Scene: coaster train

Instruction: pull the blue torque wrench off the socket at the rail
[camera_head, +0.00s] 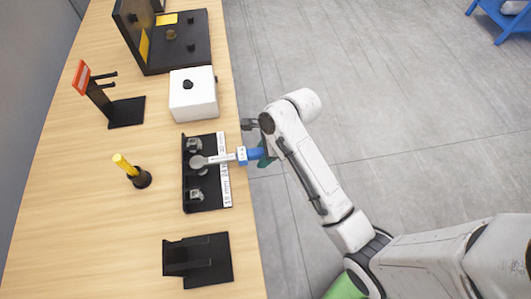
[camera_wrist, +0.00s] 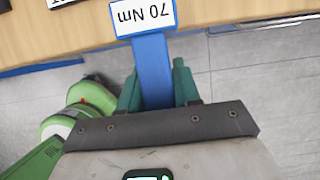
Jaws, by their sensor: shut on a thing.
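The blue torque wrench (camera_head: 242,155) lies level, its grey head end over the middle of the black rail (camera_head: 206,204) and its blue handle reaching past the table's right edge. In the wrist view its blue handle (camera_wrist: 152,66) shows with a white "70 Nm" label. My gripper (camera_head: 264,154) is shut on the handle, just off the table edge. In the wrist view its green fingers (camera_wrist: 158,92) sit on either side of the handle. The wrench head covers the middle socket, so I cannot tell how they meet. Grey sockets (camera_head: 195,144) show on the rail beside the head.
A white box (camera_head: 193,93) with a black knob stands behind the rail. A yellow-handled tool (camera_head: 124,165) stands to the left. A black bracket (camera_head: 198,258) is in front. A black stand with a red top (camera_head: 98,92) is at the back left.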

